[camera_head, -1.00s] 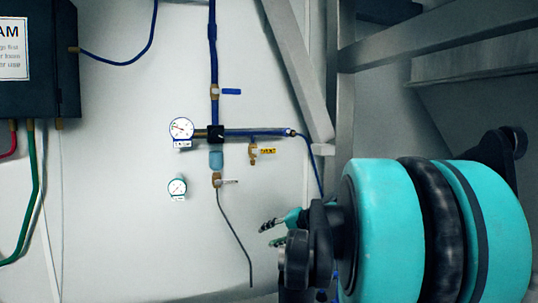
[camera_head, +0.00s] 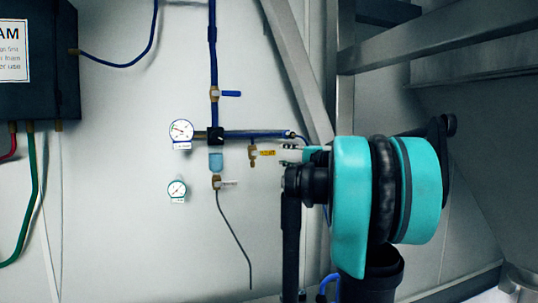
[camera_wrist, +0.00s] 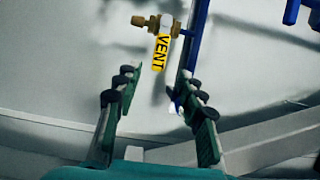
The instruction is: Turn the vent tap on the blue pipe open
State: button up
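The vent tap is a small brass valve (camera_head: 253,156) hanging under the right branch of the blue pipe (camera_head: 255,134) on the pale wall. Its yellow handle (camera_head: 267,153), marked VENT, points right in the head view. In the wrist view the brass body (camera_wrist: 158,23) is at the top and the yellow handle (camera_wrist: 161,52) points down toward my gripper. My gripper (camera_head: 289,154) is just right of the handle at about its height. In the wrist view its two fingers (camera_wrist: 158,90) are spread apart with nothing between them; the handle lies beyond the tips.
A pressure gauge (camera_head: 181,131) is left of the pipe, with a smaller gauge (camera_head: 177,189) below. A blue-handled valve (camera_head: 231,93) is on the upright pipe. A lower valve (camera_head: 217,183) has a thin hanging tube. A slanted metal beam (camera_head: 290,60) stands close right.

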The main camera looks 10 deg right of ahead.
aim_at(270, 153)
jog(key=x, duration=0.9)
jog(key=shift+w+a, duration=0.2)
jog(key=shift+w, duration=0.15)
grip_shut()
jog(key=shift+f, duration=0.1)
